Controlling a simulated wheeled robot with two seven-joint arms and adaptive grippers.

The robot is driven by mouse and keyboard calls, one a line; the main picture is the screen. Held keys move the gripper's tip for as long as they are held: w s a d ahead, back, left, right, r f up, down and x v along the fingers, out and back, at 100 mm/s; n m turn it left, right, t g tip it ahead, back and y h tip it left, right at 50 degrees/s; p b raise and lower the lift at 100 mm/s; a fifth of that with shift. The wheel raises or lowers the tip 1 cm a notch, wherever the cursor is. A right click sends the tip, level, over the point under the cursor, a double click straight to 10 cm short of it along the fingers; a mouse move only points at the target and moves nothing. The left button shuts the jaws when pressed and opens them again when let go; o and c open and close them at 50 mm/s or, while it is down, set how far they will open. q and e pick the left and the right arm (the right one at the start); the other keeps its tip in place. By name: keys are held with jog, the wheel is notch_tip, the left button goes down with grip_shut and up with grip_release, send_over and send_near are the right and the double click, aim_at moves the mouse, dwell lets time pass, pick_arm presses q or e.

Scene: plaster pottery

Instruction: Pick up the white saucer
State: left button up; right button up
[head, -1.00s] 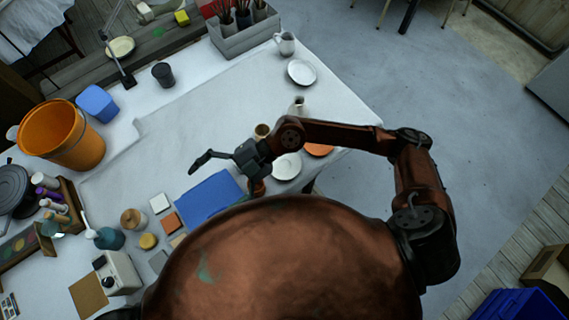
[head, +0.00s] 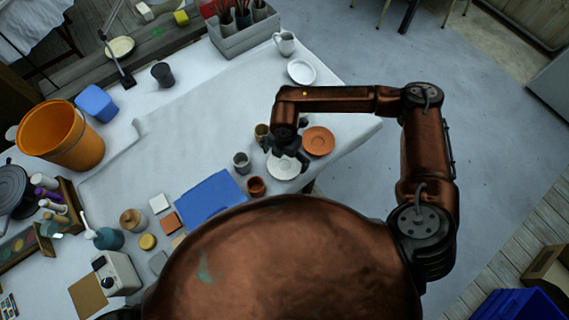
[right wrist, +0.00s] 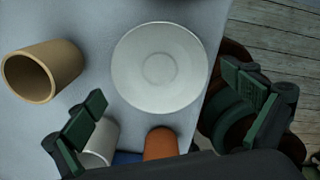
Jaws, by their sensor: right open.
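The white saucer (head: 283,168) lies flat near the table's front right edge, partly covered by my right gripper (head: 287,158) in the head view. In the right wrist view the whole saucer (right wrist: 160,67) shows, with a shallow ring in its middle. My right gripper (right wrist: 164,84) is open and empty above it, its two fingers apart on the left and right of the picture. Whether the fingers touch the saucer cannot be told. My left gripper is not in view.
An orange saucer (head: 318,140) lies close beside the white one. A tan cup (head: 262,132), a grey cup (head: 242,162) and a terracotta cup (head: 257,186) stand near it. A second white dish (head: 301,72) and a pitcher (head: 285,43) are farther back. Mid-table is clear.

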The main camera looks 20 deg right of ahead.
aim_at(284, 165)
notch_tip(284, 165, down, 3)
jog(key=shift+r, duration=0.15)
jog(key=c, duration=1.4)
